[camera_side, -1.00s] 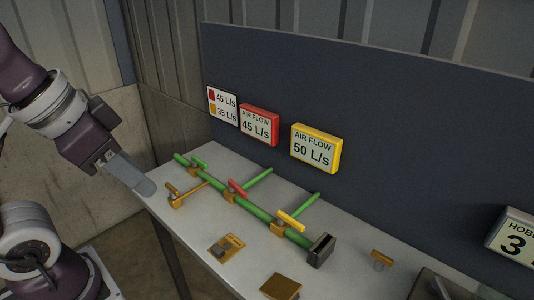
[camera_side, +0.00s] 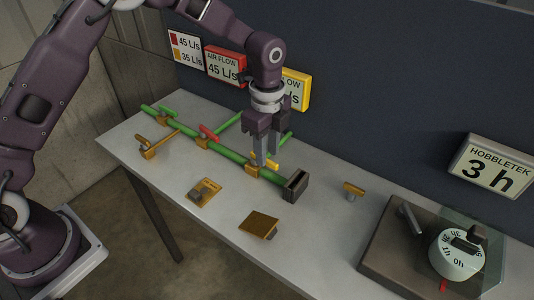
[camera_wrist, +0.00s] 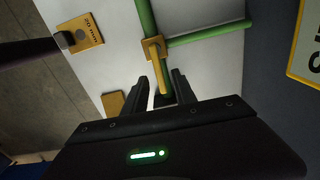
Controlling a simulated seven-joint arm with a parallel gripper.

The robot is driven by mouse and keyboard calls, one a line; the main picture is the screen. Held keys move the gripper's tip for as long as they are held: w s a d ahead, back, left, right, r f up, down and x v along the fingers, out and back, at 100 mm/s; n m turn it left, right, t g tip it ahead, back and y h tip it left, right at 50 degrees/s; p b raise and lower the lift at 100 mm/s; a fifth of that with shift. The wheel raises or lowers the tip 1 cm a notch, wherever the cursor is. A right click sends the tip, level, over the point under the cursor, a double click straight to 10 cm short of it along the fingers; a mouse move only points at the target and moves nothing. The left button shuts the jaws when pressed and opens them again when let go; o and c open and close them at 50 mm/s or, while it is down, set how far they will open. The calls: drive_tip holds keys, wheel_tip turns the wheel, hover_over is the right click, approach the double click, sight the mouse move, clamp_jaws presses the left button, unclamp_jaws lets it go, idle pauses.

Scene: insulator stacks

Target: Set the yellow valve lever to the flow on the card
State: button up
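The yellow valve lever (camera_side: 268,160) is on the green pipe (camera_side: 228,157), partly hidden by my gripper (camera_side: 265,163). In the wrist view the lever (camera_wrist: 158,72) lies roughly along the pipe, between the two fingers of my gripper (camera_wrist: 163,80). The fingers are apart, one on each side of it; I cannot see contact. The white card (camera_side: 187,48) shows red 45 L/s and a yellow-orange 35 L/s. The yellow air flow display (camera_side: 302,91) is mostly hidden behind my wrist; its number cannot be read now.
A red lever (camera_side: 209,132) sits left on the same pipe, under a red 45 L/s display (camera_side: 226,67). A dark block (camera_side: 295,186) ends the pipe close to the right. Yellow plates (camera_side: 259,225) lie in front. A timer dial (camera_side: 458,253) and a "3 h" sign (camera_side: 492,168) are right.

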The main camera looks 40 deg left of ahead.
drive_tip(key=shift+f, duration=0.75)
clamp_jaws()
idle(0.9)
